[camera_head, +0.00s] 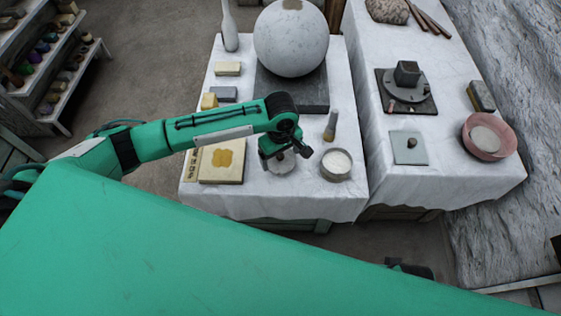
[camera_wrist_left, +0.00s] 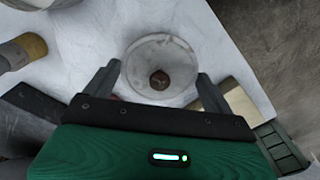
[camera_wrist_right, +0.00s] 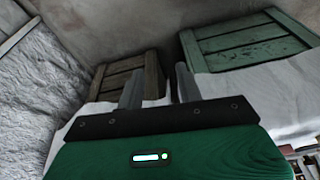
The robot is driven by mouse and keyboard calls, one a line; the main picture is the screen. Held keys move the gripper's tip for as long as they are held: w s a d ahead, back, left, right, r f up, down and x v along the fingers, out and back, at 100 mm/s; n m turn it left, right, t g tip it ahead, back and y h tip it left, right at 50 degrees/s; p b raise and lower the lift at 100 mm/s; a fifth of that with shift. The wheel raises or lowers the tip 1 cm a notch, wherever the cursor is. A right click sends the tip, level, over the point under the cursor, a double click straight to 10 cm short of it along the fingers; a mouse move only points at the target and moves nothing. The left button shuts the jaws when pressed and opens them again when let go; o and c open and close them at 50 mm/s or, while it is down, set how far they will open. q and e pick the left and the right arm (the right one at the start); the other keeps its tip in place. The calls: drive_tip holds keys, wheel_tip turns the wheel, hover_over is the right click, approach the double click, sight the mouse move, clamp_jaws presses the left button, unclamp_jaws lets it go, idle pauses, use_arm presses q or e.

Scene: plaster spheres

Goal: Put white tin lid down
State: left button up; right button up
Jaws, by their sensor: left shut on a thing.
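The white tin lid (camera_head: 284,166) is a pale round disc with a brown knob, low over the front of the middle table's white cloth. It also shows in the left wrist view (camera_wrist_left: 150,54). My left gripper (camera_head: 277,156) is shut on it, with one finger at each side of the disc in the left wrist view (camera_wrist_left: 158,72). I cannot tell whether the lid touches the cloth. A round open tin (camera_head: 336,178) with white contents stands just right of the lid. My right gripper (camera_wrist_right: 158,72) is open and empty, away from the tables' tops.
A cream box (camera_head: 222,178) with a yellow mark lies left of the lid. A brush (camera_head: 330,127) stands behind the tin. A big plaster sphere (camera_head: 291,40) rests on a dark slab (camera_head: 304,94) at the back. A second table (camera_head: 455,181) stands to the right.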

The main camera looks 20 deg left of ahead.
sight(281, 158)
use_arm(q)
wheel_tip(281, 158, down, 4)
drive_tip(key=shift+r+b, duration=0.15)
drive_tip(key=shift+b, duration=0.2)
use_arm(e)
drive_tip(key=shift+r, duration=0.8)
use_arm(q)
drive_tip(key=o, duration=0.7)
drive_tip(key=shift+o, duration=0.2)
use_arm(e)
drive_tip(key=shift+s+f, duration=0.1)
drive_tip(key=shift+f, duration=0.3)
